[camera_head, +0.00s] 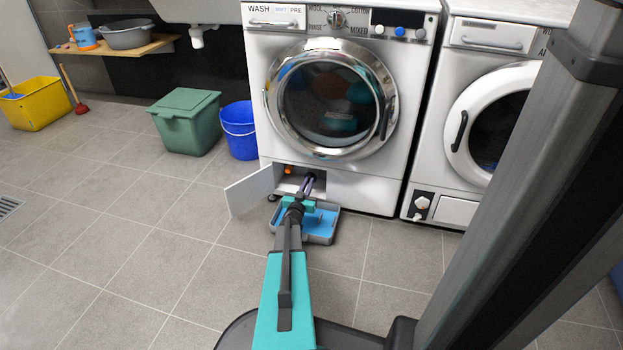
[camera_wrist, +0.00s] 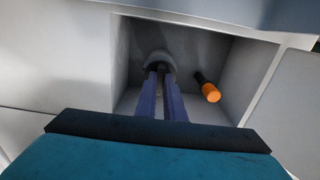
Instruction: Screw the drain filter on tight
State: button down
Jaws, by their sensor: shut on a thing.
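The drain filter (camera_wrist: 160,59) shows in the wrist view as a grey rounded knob at the back of the open compartment low in the washer. My gripper (camera_wrist: 161,75) reaches straight into that compartment, and its two purple fingers are shut on the knob. In the head view my gripper (camera_head: 308,180) is inside the opening at the foot of the left washer (camera_head: 390,180), and the filter cannot be made out there. The fingers cover part of the knob, so how it sits in its hole is hidden.
An orange-capped black hose (camera_wrist: 210,92) sits beside the filter. The open flap (camera_head: 249,190) stands out left of the compartment. A blue tray with grey rim (camera_head: 322,240) lies below my arm.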

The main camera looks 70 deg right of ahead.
jog(key=shift+s+a, duration=0.1)
jog(key=c, duration=1.8)
grip_release()
jog(key=shift+o, duration=0.2)
jog(key=shift+r, duration=0.1)
jog(key=s+a+r+p, duration=0.2)
jog(key=a+p, duration=0.2)
jog(key=a, duration=0.3)
jog(key=s+a+r+p, duration=0.2)
jog(key=s+a+p, duration=0.1)
jog(key=a, duration=0.5)
jog(key=shift+s+r+p, duration=0.3)
jog(key=shift+r+p, duration=0.1)
jog(key=shift+p, duration=0.45)
jog(key=shift+w, duration=0.1)
